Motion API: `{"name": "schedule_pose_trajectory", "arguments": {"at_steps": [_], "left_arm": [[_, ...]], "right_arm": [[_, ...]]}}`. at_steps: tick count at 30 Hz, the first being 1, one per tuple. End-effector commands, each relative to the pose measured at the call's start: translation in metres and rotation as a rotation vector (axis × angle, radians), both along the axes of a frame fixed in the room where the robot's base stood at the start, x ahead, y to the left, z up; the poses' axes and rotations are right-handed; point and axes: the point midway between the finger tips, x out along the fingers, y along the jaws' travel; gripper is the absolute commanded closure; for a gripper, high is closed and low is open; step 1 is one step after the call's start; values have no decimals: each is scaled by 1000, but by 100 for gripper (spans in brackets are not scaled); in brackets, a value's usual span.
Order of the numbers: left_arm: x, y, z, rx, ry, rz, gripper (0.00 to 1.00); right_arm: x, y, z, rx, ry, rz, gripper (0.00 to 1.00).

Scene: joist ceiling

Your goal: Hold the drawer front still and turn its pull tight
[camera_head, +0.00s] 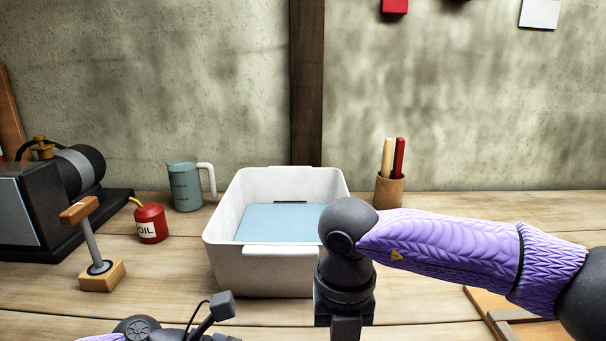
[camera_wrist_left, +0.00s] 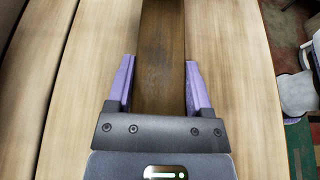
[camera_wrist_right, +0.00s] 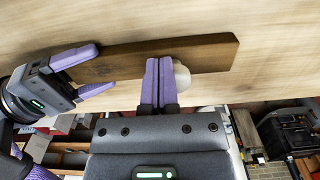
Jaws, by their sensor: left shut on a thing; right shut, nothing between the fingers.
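The drawer front is a long dark brown board (camera_wrist_right: 150,58) in the right wrist view, against the pale wooden table. It also shows in the left wrist view (camera_wrist_left: 162,50). My left gripper (camera_wrist_left: 158,80) is shut on the board, one purple finger at each side; it also shows at the board's left end in the right wrist view (camera_wrist_right: 88,68). The pull is a pale round knob (camera_wrist_right: 182,76) at the board. My right gripper (camera_wrist_right: 160,68) is shut and empty, its fingertips just left of the knob and partly covering it. The head view shows neither board nor knob.
A white bin (camera_head: 262,262) with a blue panel inside stands mid-table. Left are a blue-grey mug (camera_head: 186,188), a red oil can (camera_head: 150,224), a wooden-handled tool on a block (camera_head: 100,276) and a dark machine (camera_head: 30,215). A cup (camera_head: 389,190) holding sticks stands at back right.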

Motion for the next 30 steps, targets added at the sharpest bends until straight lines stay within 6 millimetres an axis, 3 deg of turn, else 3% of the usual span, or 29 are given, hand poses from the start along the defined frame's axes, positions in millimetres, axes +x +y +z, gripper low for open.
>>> {"name": "schedule_pose_trajectory", "arguments": {"at_steps": [30], "left_arm": [[1, 1, 0, 0, -1, 5, 100]], "right_arm": [[-3, -12, 0, -2, 2, -1, 100]]}}
